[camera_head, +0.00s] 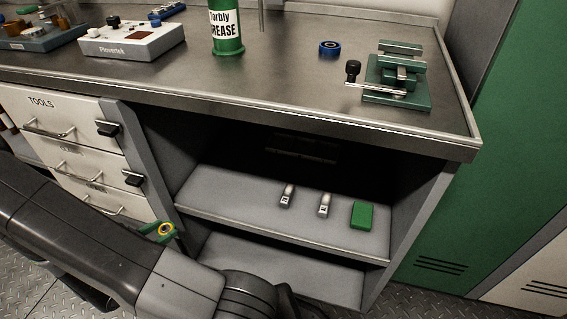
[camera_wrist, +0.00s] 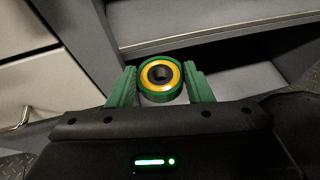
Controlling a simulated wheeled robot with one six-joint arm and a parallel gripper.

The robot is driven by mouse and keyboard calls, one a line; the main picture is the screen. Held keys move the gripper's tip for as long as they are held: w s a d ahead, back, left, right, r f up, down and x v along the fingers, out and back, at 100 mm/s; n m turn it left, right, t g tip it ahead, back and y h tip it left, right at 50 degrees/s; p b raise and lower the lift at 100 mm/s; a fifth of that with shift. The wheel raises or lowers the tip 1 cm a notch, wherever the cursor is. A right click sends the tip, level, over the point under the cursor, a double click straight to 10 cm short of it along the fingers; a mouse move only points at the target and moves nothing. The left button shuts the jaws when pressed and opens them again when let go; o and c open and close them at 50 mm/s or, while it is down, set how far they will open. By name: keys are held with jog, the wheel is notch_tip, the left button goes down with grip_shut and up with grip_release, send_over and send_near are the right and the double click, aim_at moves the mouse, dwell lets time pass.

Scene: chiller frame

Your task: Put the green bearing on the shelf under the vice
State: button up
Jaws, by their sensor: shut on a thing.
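The green bearing (camera_wrist: 141,93), with a yellow ring and a dark bore, is between the green fingers of my gripper (camera_wrist: 161,88) in the wrist view. My gripper is shut on it. In the head view the bearing (camera_head: 166,229) shows in my gripper (camera_head: 161,231), in front of the drawers at the left of the open shelf bay. The green vice (camera_head: 397,76) stands on the bench top at the right. The shelf (camera_head: 250,207) is in the bay below it and holds a few things.
The shelf's left part is clear. The bench edge overhangs the bay. A blue bearing (camera_head: 329,48) and a grease can (camera_head: 226,30) stand on the bench. Drawers (camera_head: 85,155) with black latches are at left.

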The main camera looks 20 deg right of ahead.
jog(key=b, duration=0.4)
send_over(207, 199)
jog(key=shift+s, duration=0.1)
jog(key=shift+f+b, duration=0.8)
jog(key=shift+f, duration=0.95)
jog(key=shift+f, duration=0.1)
jog(key=shift+f+b, duration=0.15)
jog(key=shift+b, duration=0.15)
jog(key=o, duration=1.1)
jog(key=shift+o, duration=0.2)
jog(key=shift+r+p, duration=0.35)
jog(key=shift+p, duration=0.05)
jog(key=p+v, duration=0.3)
jog(key=v, duration=0.9)
